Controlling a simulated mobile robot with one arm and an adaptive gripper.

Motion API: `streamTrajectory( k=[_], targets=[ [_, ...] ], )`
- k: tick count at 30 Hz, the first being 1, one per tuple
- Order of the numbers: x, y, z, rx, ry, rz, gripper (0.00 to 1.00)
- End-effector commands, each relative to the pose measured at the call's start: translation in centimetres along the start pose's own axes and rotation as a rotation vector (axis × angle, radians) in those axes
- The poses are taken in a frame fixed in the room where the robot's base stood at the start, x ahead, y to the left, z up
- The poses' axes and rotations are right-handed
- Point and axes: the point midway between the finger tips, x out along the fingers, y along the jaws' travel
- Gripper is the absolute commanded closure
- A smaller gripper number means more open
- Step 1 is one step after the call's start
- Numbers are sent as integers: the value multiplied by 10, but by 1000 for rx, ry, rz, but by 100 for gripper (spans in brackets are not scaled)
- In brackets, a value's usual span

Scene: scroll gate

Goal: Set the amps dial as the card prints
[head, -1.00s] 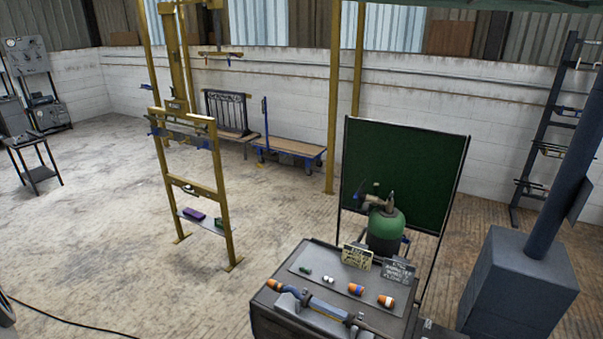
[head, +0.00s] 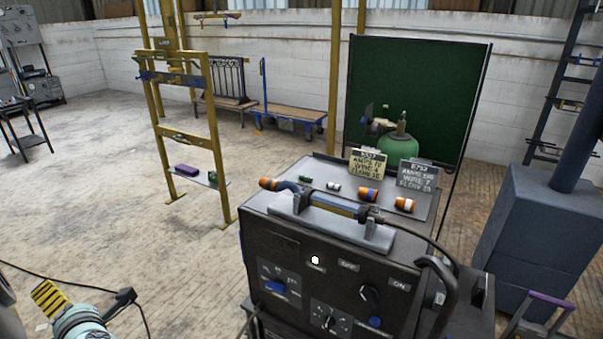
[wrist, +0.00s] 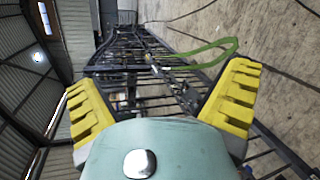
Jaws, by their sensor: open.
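The black welding machine (head: 300,252) stands front centre in the head view. Its front carries a dial with a blue knob (head: 275,286) at left, a scale dial (head: 328,321) at lower centre and a black knob (head: 369,296) at right. The dial labels are too small to tell which is amps. A cream card (head: 368,165) and a grey card (head: 417,176) stand at the back of its top; both have a line that seems to read amps, but the figures are blurred. My gripper (wrist: 162,80) is open and empty, its yellow fingers wide apart. In the head view it is at the lower left, apart from the machine.
A torch (head: 330,203) rests in a cradle on the machine's top, with orange and white cups (head: 368,195) behind it. A black handle (head: 438,280) juts out at the machine's right. A cable lies on the floor at left. Floor between gripper and machine looks mostly clear.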

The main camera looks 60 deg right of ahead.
Motion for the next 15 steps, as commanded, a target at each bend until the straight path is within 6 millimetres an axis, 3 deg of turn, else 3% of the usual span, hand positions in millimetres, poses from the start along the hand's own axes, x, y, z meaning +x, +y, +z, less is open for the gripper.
streamTrajectory(
  k=[1, 3, 9, 15],
  targets=[
    [10, -41, 1, -69, -43, -46, 1],
    [14, -75, 14, -169, -111, -123, 1],
    [16, -160, 56, -440, -307, -341, 1],
    [1, -228, 98, -675, -507, -569, 1]
  ],
)
